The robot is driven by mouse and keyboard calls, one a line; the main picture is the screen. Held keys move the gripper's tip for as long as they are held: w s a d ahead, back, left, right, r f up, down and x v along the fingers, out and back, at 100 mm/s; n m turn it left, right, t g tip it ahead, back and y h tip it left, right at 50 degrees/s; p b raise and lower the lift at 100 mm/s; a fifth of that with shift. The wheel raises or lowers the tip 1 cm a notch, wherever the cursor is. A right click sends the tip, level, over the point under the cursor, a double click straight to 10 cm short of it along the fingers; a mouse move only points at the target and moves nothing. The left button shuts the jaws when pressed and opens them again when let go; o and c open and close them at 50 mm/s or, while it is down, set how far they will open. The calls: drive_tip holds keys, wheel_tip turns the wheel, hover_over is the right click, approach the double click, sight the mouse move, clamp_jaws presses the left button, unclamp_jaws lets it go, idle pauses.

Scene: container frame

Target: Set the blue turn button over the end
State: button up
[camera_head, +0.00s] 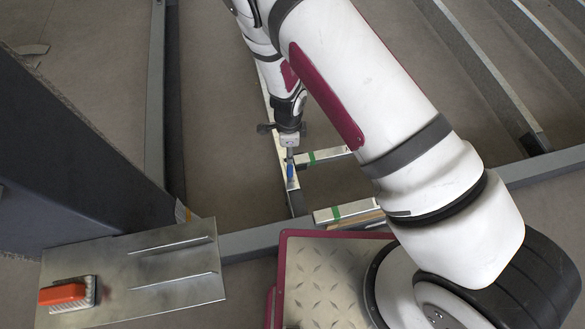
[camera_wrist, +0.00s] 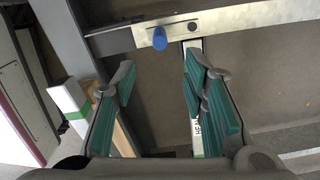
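The blue turn button (camera_wrist: 159,38) is on a pale metal plate (camera_wrist: 235,20) in the upper middle of the wrist view. In the head view it is a small blue piece (camera_head: 290,170) on the narrow rail below my gripper (camera_head: 289,144). In the wrist view my gripper (camera_wrist: 160,76) is open, its green-padded fingers apart with nothing between them. The button lies beyond the fingertips, between their lines, and looks apart from them. A bar with a green band (camera_head: 325,157) meets the rail right beside the button; its end also shows near the right finger (camera_wrist: 194,46).
A second green-banded bar (camera_head: 345,213) lies nearer my base and shows left of the fingers (camera_wrist: 70,103). Grey frame beams (camera_head: 154,100) surround the area. A metal plate (camera_head: 150,285) with a red-handled brush (camera_head: 66,294) is at lower left. Floor left of the rail is clear.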

sight(290, 167)
wheel_tip(290, 167, down, 13)
drive_tip(key=b, duration=0.5)
drive_tip(key=shift+r, duration=0.15)
clamp_jaws()
